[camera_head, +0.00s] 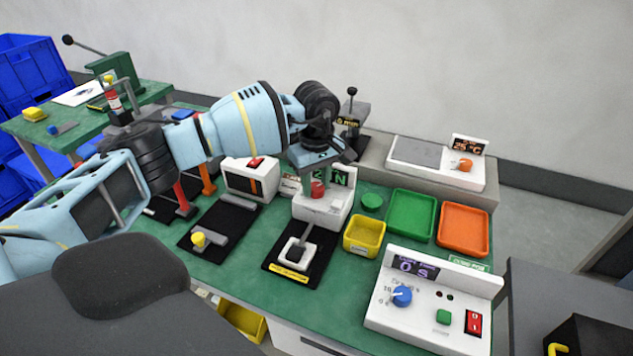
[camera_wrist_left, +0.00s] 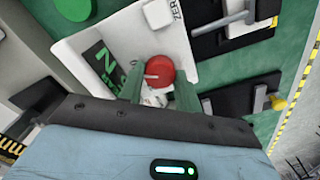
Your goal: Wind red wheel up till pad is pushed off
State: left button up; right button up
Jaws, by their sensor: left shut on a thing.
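The red wheel (camera_head: 318,189) sits on a white gauge unit (camera_head: 325,208) with a green "N" display (camera_head: 340,175). The wheel also shows in the left wrist view (camera_wrist_left: 160,71), between two green fingers. My left gripper (camera_head: 317,180) reaches down from above and is shut on the wheel. The digits on the display are partly hidden by the gripper. In front of the unit, a dark pad (camera_head: 296,253) is on a white plate on a black base, with a thin rod above it. I cannot tell whether the rod's tip touches the pad. My right gripper is out of view.
A yellow tray (camera_head: 363,251), green tray (camera_head: 432,222) and orange tray (camera_head: 486,238) stand right of the unit. A white control panel (camera_head: 410,325) is at the front right. A black fixture with a yellow knob (camera_head: 198,239) lies to the left.

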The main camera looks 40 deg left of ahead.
aim_at(316, 186)
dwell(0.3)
pick_arm(q)
jog(key=o, duration=1)
jog(key=shift+r, duration=3.95)
